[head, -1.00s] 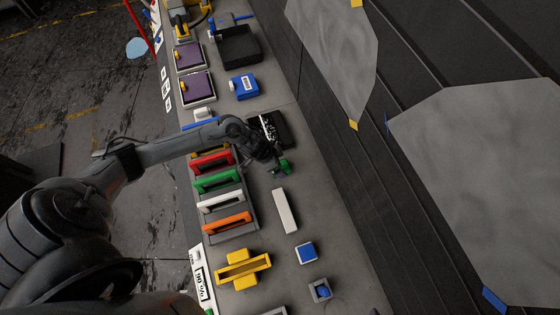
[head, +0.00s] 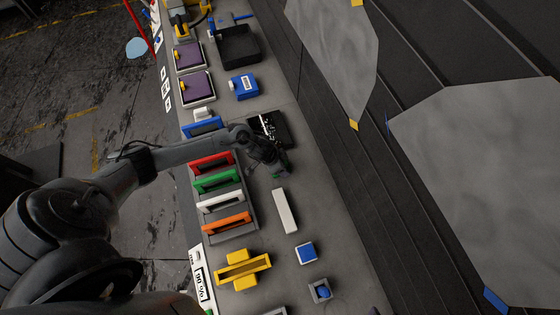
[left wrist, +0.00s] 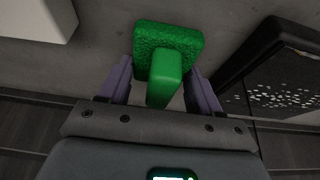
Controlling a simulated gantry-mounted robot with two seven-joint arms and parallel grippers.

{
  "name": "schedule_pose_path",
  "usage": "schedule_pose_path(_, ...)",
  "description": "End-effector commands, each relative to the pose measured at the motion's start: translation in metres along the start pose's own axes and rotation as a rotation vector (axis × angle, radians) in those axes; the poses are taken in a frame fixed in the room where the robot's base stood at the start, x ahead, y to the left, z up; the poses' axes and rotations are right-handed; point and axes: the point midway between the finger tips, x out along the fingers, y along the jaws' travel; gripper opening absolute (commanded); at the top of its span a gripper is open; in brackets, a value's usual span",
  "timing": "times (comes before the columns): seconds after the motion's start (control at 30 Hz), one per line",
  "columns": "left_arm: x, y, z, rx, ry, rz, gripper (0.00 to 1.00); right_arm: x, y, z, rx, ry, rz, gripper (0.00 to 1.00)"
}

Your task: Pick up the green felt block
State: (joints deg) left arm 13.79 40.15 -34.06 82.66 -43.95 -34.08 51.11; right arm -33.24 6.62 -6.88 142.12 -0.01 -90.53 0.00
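The green felt block (left wrist: 188,40) has a textured green pad and a smooth upright green grip (left wrist: 164,78). In the left wrist view it lies on the grey bench just ahead of my left gripper (left wrist: 162,85). The two purple-grey fingers are apart, one on each side of the grip, with small gaps visible; the gripper looks open. In the head view my left gripper (head: 280,172) is over the block's spot and hides nearly all of it. My right gripper is not in view.
A black tray with speckled contents (head: 268,130) stands close beside the left gripper. A long white block (head: 285,211) lies just below it in the head view. A rack with coloured handles (head: 218,184) is to the left. Bench space to the right is clear.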

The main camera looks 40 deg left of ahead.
Motion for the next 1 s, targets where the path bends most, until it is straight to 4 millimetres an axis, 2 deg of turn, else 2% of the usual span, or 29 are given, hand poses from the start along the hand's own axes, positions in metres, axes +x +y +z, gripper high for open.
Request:
schedule_pose_path(0.03, 0.0, 0.0, 0.0, 0.0, 0.0, 0.0, 0.55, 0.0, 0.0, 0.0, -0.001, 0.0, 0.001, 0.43)
schedule_pose_path(0.2, 0.0, 0.0, 0.0, 0.0, 0.0, 0.0, 0.32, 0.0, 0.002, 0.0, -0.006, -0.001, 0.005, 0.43)
schedule_pose_path(0.57, -0.004, 0.0, -0.002, 0.001, 0.0, 0.0, 0.32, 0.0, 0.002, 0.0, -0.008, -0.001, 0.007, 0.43)
schedule_pose_path(0.73, -0.017, 0.0, -0.007, 0.001, 0.002, 0.0, 0.32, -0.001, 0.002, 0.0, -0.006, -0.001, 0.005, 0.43)
schedule_pose_path(0.87, -0.036, -0.001, -0.016, 0.003, 0.004, -0.002, 0.32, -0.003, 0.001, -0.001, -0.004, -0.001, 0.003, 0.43)
schedule_pose_path(1.0, -0.047, 0.024, -0.035, 0.003, 0.006, 0.003, 0.32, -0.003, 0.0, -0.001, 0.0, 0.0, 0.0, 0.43)
